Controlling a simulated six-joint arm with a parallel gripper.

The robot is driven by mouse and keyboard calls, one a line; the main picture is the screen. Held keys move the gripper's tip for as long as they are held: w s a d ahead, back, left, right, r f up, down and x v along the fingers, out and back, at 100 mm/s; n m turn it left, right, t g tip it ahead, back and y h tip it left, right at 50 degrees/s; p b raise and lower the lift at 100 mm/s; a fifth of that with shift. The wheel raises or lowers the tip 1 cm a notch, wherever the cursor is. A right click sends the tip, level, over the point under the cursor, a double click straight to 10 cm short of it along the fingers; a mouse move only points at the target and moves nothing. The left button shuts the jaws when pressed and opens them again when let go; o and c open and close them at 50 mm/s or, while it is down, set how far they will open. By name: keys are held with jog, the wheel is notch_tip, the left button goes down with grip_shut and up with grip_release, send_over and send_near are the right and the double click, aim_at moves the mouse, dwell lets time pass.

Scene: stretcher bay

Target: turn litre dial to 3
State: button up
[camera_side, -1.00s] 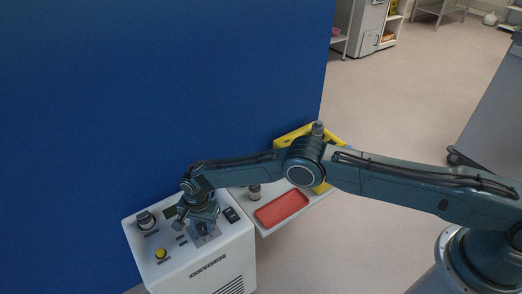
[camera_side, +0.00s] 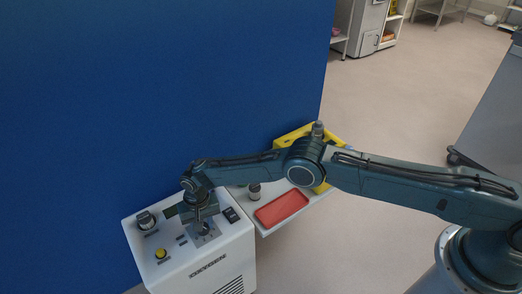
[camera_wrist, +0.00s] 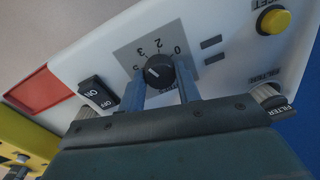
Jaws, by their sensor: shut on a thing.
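The black litre dial (camera_wrist: 160,70) sits on a grey scale plate (camera_wrist: 128,54) marked with numbers including 0, 2, 3 and 5. Its white pointer line lies on the left part of the knob, roughly toward the 3-to-5 side; I cannot tell the exact mark. My gripper (camera_wrist: 161,78) is shut on the dial, one finger on each side. In the side view my gripper (camera_side: 203,228) reaches down onto the plate on top of the white oxygen unit (camera_side: 205,270), partly hiding the dial.
An ON/OFF rocker switch (camera_wrist: 97,94), a yellow reset button (camera_wrist: 274,21) and a filter knob (camera_wrist: 268,97) are near the dial. A red tray (camera_side: 282,207) and a yellow case (camera_side: 290,140) are beside the unit. A blue wall (camera_side: 170,90) stands behind.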

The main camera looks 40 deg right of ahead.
dwell(0.3)
jog(key=o, duration=1)
jog(key=r, duration=1.3)
jog(key=shift+s+d+r, duration=0.1)
jog(key=shift+d+r, duration=0.2)
jog(key=shift+r, duration=0.1)
